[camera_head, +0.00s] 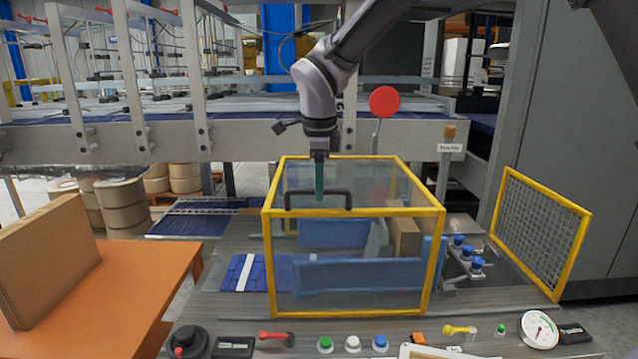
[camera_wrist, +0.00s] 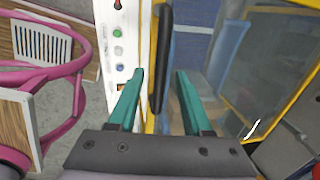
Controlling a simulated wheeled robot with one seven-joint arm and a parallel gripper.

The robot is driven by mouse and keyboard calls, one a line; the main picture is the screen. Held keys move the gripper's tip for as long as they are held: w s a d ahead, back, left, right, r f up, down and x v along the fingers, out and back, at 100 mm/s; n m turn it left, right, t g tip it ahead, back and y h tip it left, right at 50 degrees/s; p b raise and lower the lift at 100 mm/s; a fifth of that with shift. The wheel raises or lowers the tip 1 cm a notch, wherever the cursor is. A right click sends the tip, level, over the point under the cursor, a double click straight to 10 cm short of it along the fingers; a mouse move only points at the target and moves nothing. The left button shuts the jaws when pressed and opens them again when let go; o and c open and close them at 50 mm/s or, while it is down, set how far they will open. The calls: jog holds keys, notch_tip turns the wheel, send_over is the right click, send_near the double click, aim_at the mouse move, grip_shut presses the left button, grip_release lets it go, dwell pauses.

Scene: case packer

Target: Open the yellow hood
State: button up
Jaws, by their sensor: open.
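The yellow hood (camera_head: 352,212) is a clear box with a yellow frame, standing shut over the middle of the machine bed. Its black bar handle (camera_head: 345,193) is on the top front edge. My gripper (camera_head: 319,196) points straight down at the handle, its teal fingertips at about the bar's height. In the wrist view my gripper (camera_wrist: 160,72) is open, and the handle (camera_wrist: 161,50) shows in the gap between the two fingers, nearer the left one. I cannot tell whether a finger touches the bar.
A front panel (camera_head: 290,328) carries buttons, small levers and a gauge (camera_head: 539,329). A yellow mesh guard (camera_head: 538,230) stands at the right. An orange table (camera_head: 120,290) with a cardboard piece (camera_head: 45,255) is at the left. A red disc (camera_head: 384,101) stands behind the hood.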

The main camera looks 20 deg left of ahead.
notch_tip(320, 180, up, 11)
jog(key=s, duration=0.2)
jog(key=shift+d+f, duration=0.2)
jog(key=shift+d, duration=0.1)
jog(key=w+d+r+n+y, duration=0.1)
jog(key=d+r, duration=0.2)
jog(key=d, duration=0.5)
jog(key=w+d+r+n+t, duration=0.1)
jog(key=w+d+r+n, duration=0.1)
jog(key=d, duration=0.6)
jog(key=w+d+r+n+y, duration=0.1)
jog(key=d+r, duration=0.2)
jog(key=d, duration=0.5)
jog(key=s+d+n+t, duration=0.1)
jog(key=s+d+n, duration=0.1)
jog(key=d, duration=0.5)
jog(key=s+d+f+n+t, duration=0.1)
jog(key=s+d+n, duration=0.1)
jog(key=s+d, duration=0.3)
jog(key=s+d+n+t, duration=0.2)
jog(key=s+d, duration=0.2)
jog(key=d, duration=0.4)
jog(key=shift+d+f+h, duration=0.2)
jog(key=shift+d+h, duration=0.1)
